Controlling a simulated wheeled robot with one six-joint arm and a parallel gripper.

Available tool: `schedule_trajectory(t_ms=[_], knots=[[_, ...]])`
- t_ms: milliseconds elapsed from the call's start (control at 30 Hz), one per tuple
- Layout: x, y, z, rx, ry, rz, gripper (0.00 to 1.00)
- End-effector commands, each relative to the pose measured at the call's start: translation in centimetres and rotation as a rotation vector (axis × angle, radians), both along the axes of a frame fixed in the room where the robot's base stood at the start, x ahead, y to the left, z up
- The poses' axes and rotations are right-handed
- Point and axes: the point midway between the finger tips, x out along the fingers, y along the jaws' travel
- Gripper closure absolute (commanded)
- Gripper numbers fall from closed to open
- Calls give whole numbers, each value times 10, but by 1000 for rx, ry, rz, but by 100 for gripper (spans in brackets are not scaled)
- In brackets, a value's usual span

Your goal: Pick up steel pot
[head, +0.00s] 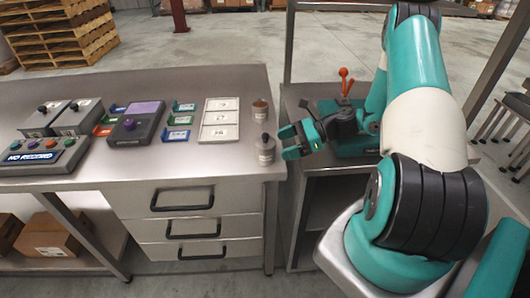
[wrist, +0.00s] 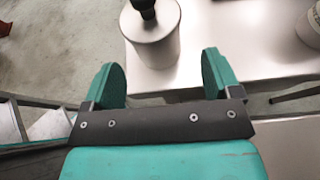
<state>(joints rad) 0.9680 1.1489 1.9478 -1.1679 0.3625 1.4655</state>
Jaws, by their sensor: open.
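The steel pot (head: 265,153) is a small grey cylinder with a black knob and a pale label. It stands upright at the right front corner of the steel bench. In the wrist view the steel pot (wrist: 152,42) is just ahead of my fingers, between their lines and slightly left of the middle. My gripper (head: 288,142) is open and empty, just right of the pot at about its height. In the wrist view the two teal fingers of my gripper (wrist: 161,70) are spread apart, and I see no contact with the pot.
A second small pot (head: 261,110) with a brownish top stands behind the steel pot. A white three-part tray (head: 220,119), coloured holders, and grey devices (head: 135,125) are farther left on the bench (head: 215,163). A lower side stand with a red-orange lever (head: 344,80) is at right.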

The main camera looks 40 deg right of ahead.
Motion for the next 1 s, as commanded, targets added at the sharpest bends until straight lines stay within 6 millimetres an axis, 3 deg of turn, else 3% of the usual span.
schedule_trajectory(t_ms=[167, 400, 733, 1000], knots=[[6, 11, -3, 1, 1, 1, 17], [22, 41, -13, 1, 2, 3, 17], [27, 47, -19, -1, 1, 0, 17], [27, 47, -19, -1, 0, -1, 76]])
